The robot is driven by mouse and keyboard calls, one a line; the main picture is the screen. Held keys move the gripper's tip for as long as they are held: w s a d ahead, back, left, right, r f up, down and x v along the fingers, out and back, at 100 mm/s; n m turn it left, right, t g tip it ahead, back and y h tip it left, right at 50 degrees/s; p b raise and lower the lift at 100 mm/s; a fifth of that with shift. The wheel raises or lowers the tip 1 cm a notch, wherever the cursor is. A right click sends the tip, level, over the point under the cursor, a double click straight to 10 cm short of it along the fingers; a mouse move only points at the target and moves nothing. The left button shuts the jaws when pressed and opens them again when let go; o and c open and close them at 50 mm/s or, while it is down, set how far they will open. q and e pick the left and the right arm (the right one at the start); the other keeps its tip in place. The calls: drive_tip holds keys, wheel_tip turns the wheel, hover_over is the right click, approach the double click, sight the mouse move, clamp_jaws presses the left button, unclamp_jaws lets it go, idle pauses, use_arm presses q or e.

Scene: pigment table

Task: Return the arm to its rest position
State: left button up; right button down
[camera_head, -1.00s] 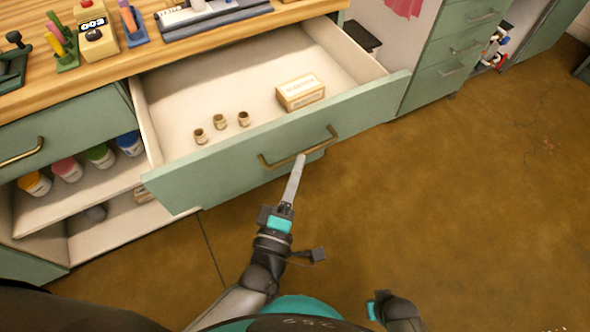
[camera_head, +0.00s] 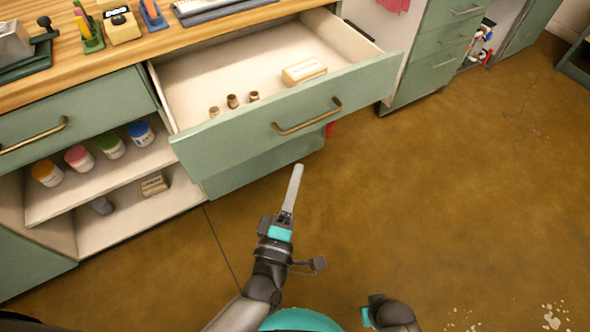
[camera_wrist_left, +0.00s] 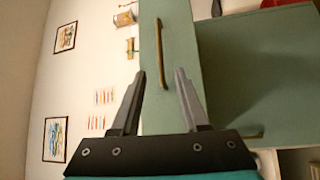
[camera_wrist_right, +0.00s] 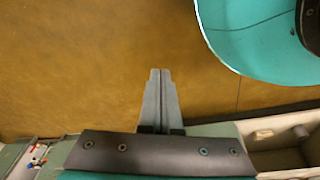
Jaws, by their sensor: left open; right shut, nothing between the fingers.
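My left gripper (camera_head: 295,185) is in front of the open drawer (camera_head: 250,122) in the head view, apart from its brass handle (camera_head: 308,118). In the left wrist view its two fingers (camera_wrist_left: 159,75) are spread with nothing between them, and the handle (camera_wrist_left: 159,52) shows beyond them. My right gripper shows in the right wrist view (camera_wrist_right: 161,72) with its fingers together and empty, over the brown floor. In the head view only part of my right arm shows at the bottom; its fingertips are hidden there.
The drawer holds a small labelled box (camera_head: 304,71) and several little brown pots (camera_head: 232,101). Coloured jars (camera_head: 112,145) stand on the open shelf to the left.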

use_arm(q)
drive_tip(key=shift+f, duration=0.1)
use_arm(e)
drive_tip(key=shift+w+d+r, duration=0.1)
drive_tip(key=shift+w+d, duration=0.2)
